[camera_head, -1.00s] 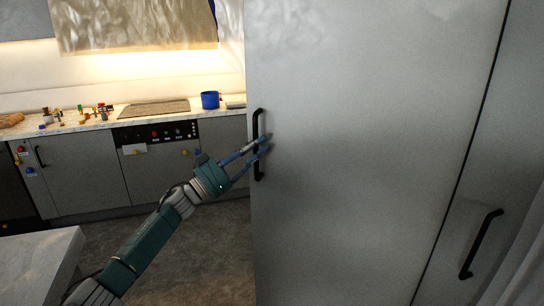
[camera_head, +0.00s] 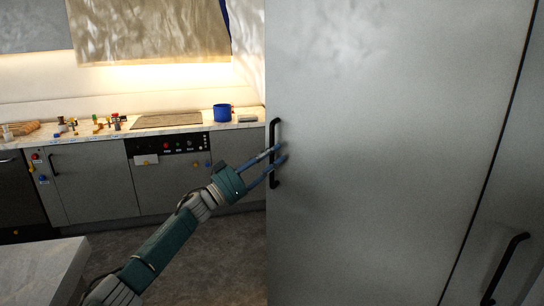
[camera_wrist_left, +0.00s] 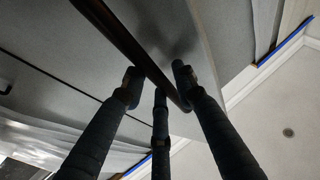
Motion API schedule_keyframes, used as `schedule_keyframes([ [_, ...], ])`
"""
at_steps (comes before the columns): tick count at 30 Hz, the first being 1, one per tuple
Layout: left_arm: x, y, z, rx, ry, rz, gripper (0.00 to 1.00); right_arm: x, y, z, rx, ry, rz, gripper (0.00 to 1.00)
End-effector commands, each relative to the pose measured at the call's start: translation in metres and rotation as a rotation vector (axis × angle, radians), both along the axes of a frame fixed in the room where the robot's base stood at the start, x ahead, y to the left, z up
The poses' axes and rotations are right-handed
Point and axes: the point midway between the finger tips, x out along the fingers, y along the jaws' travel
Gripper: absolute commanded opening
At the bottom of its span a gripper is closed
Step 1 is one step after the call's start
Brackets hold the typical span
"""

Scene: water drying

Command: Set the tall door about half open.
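The tall door (camera_head: 390,150) is a large grey panel filling the right half of the head view. Its black vertical bar handle (camera_head: 273,136) is near its left edge. My left gripper (camera_head: 281,153) is at the handle, with its dark fingers spread on either side of the bar. In the left wrist view the handle (camera_wrist_left: 115,33) crosses diagonally between the fingertips (camera_wrist_left: 157,82), with a gap showing beside the right finger. Whether any finger touches the bar is unclear. How far the door stands from its frame cannot be told. My right gripper is out of view.
A counter (camera_head: 75,133) with a blue pot (camera_head: 222,113) and small items runs along the back left. A pale tabletop (camera_head: 40,270) is at the lower left. Another panel with a black handle (camera_head: 505,268) is at right. Floor shows between counter and door.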

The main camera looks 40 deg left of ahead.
Motion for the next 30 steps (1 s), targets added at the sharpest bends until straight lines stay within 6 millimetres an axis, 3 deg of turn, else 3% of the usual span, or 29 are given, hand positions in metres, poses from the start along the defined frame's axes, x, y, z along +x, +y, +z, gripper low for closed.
schedule_keyframes([
  [8, -0.008, 0.003, -0.004, 0.001, -0.001, -0.001, 0.28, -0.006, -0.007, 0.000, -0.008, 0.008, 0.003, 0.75],
  [21, -0.076, 0.032, -0.036, 0.002, 0.004, 0.000, 0.28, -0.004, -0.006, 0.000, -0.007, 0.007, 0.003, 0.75],
  [30, -0.101, 0.043, -0.046, 0.000, 0.001, 0.001, 0.28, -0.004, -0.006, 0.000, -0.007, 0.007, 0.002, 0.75],
])
